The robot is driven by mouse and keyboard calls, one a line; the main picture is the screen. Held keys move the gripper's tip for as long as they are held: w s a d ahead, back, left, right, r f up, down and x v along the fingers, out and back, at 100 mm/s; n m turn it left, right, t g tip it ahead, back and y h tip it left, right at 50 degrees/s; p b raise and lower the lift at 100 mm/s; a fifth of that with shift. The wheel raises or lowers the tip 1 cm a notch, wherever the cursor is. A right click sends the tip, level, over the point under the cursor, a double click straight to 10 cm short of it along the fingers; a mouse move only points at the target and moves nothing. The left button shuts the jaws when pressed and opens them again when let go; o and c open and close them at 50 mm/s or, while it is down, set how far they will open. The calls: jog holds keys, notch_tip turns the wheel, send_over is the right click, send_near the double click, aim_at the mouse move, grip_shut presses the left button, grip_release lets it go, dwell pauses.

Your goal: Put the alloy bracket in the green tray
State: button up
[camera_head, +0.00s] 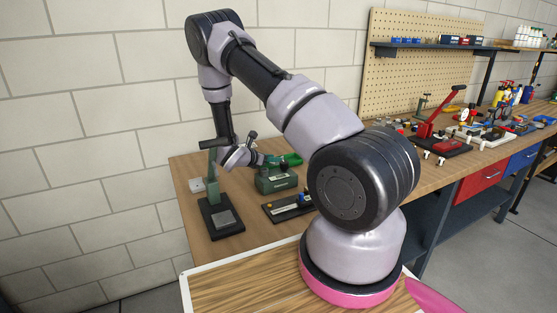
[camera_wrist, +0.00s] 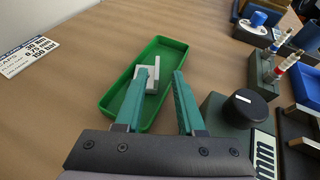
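The green tray (camera_wrist: 174,47) is a long shallow box lying on the wooden bench in the wrist view. A light grey alloy bracket (camera_wrist: 152,72) shows inside the tray's outline, partly hidden behind my left finger. It looks to rest on the tray floor. My gripper (camera_wrist: 167,66) has two teal fingers with a gap between them and nothing clasped between the tips. The fingers reach over the tray, the left one in front of the bracket; whether it touches cannot be told. In the head view, a bright green part of the tray (camera_head: 292,159) shows just right of my gripper.
A dark green device with a black knob (camera_wrist: 238,108) stands close right of the tray. A printed white card (camera_wrist: 28,55) lies at left. A press with a dark base (camera_head: 222,217) stands at the bench's left end. Bare bench lies left of the tray.

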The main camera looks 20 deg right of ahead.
jog(key=shift+s+a+r, duration=0.3)
jog(key=shift+a, duration=0.25)
jog(key=shift+r, duration=0.15)
jog(key=s+r+m+g+y, duration=0.2)
jog(key=s+r+m, duration=0.55)
jog(key=r, duration=0.35)
jog(key=s+r+m+g+y, duration=0.3)
jog(key=s+r+m, duration=0.45)
jog(key=r, duration=0.45)
jog(key=s+a+r+m+t+y, duration=0.3)
jog(key=s+a+r+m+y, duration=0.1)
jog(key=s+a+r+m, duration=0.2)
jog(key=s+a+r+m+t+y, duration=0.3)
jog(key=s+a+r+m+y, duration=0.2)
jog(key=s+r, duration=0.5)
jog(key=s+a+m, duration=0.1)
jog(key=s+a, duration=0.1)
jog(key=s, duration=0.1)
jog(key=shift+a+r, duration=0.3)
jog(key=shift+a, duration=0.05)
